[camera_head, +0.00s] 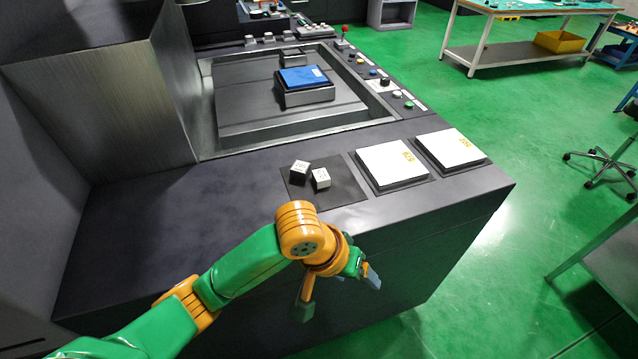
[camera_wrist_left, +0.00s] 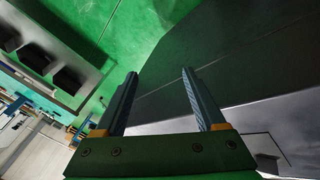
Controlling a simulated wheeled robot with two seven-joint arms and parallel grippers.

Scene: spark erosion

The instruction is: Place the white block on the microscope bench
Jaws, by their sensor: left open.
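Two small white blocks with dark markings, one at the left (camera_head: 300,169) and one at the right (camera_head: 320,179), sit close together on a dark square mat (camera_head: 348,189) on the machine's front ledge. I cannot tell which one the task names. My left gripper (camera_head: 369,275) is in front of the ledge, below its top edge and apart from the blocks. In the left wrist view the left gripper (camera_wrist_left: 160,76) is open, with nothing between its fingers. No microscope can be made out, so I cannot tell which surface is the microscope bench. My right gripper is not in view.
Two white square pads (camera_head: 393,165) (camera_head: 450,149) lie right of the mat. A blue-topped block (camera_head: 304,78) sits in the machine's recessed bed. A green-topped table (camera_head: 545,5) with a yellow bin (camera_head: 560,42) stands at the back right. Green floor (camera_head: 500,115) lies open between.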

